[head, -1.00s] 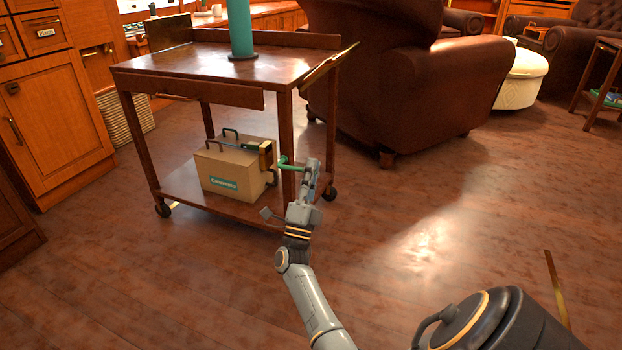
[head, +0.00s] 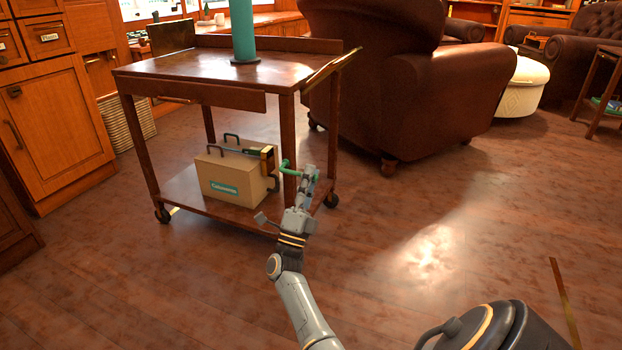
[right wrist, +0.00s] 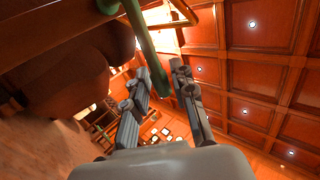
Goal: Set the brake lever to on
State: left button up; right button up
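The green brake lever (head: 287,167) sticks out beside the front right leg of a dark wooden trolley (head: 205,92), just above its lower shelf. My right gripper (head: 307,174) is at the lever's outer end in the head view. In the right wrist view the lever (right wrist: 146,45) comes down from the top and passes between the two fingers of my right gripper (right wrist: 162,75). No on or off marking can be read. My left gripper is not in view.
A cardboard-coloured box (head: 232,175) with handles sits on the trolley's lower shelf. A teal cylinder (head: 245,30) stands on its top. A brown leather armchair (head: 405,85) stands behind to the right. The wooden floor (head: 440,210) in the right foreground is mostly clear.

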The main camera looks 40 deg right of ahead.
jog(key=shift+s+d+r, duration=0.1)
jog(key=shift+d+r, duration=0.05)
notch_tip(320, 180, up, 10)
jog(key=shift+f, duration=0.1)
dwell(0.4)
